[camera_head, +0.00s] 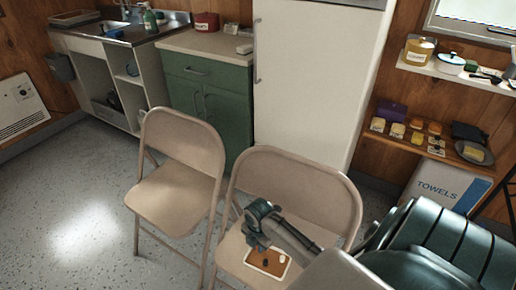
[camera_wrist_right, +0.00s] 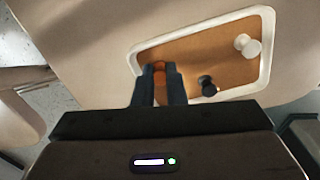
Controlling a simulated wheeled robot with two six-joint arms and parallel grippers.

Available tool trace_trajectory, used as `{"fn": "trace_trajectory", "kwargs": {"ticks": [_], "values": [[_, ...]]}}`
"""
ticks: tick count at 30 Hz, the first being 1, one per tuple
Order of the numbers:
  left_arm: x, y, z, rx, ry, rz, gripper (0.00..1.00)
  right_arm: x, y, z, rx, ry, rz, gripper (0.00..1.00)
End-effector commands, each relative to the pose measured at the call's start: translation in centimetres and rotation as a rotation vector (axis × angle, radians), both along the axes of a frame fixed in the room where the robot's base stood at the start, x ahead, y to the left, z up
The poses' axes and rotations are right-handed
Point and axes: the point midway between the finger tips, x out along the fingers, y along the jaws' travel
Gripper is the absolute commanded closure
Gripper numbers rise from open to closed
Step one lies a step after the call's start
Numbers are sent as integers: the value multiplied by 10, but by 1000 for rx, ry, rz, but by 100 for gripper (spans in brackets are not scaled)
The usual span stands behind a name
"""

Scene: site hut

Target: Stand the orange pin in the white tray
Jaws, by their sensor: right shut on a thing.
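The white tray (camera_wrist_right: 267,70) has a white rim and a brown floor and lies on the seat of a folding chair; it also shows in the head view (camera_head: 270,275). My right gripper (camera_wrist_right: 159,75) is shut on the orange pin (camera_wrist_right: 159,74), at the left part of the tray in the wrist view. The fingers hide most of the pin, and I cannot tell whether it touches the tray floor. In the head view my right gripper (camera_head: 257,244) is at the tray's far left side, and the pin is hidden there. My left gripper is out of view.
A white pin (camera_wrist_right: 248,46) and a black pin (camera_wrist_right: 208,86) stand in the tray's right part. The chair's backrest (camera_head: 300,190) rises behind the tray. A second folding chair (camera_head: 180,160) stands to the left.

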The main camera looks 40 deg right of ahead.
Motion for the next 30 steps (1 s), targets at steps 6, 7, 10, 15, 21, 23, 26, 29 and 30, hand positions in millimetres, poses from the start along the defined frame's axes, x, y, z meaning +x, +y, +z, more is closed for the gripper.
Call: {"fn": "trace_trajectory", "kwargs": {"ticks": [6,7,10,15,21,23,26,29,30], "values": [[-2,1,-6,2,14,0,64,0,0,-2,0,1,0,80],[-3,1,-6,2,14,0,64,0,0,-2,0,1,0,80],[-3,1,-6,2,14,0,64,0,0,-2,0,1,0,80],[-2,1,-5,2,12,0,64,0,0,1,-1,-1,0,80],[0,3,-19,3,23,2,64,1,-1,33,-2,-3,2,80],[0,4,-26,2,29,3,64,1,-1,46,-2,-2,1,80],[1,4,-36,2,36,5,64,1,-1,69,-2,-4,1,80],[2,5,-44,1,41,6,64,1,-2,88,-2,-2,0,80],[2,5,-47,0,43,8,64,1,-2,95,-2,-3,1,80]]}}
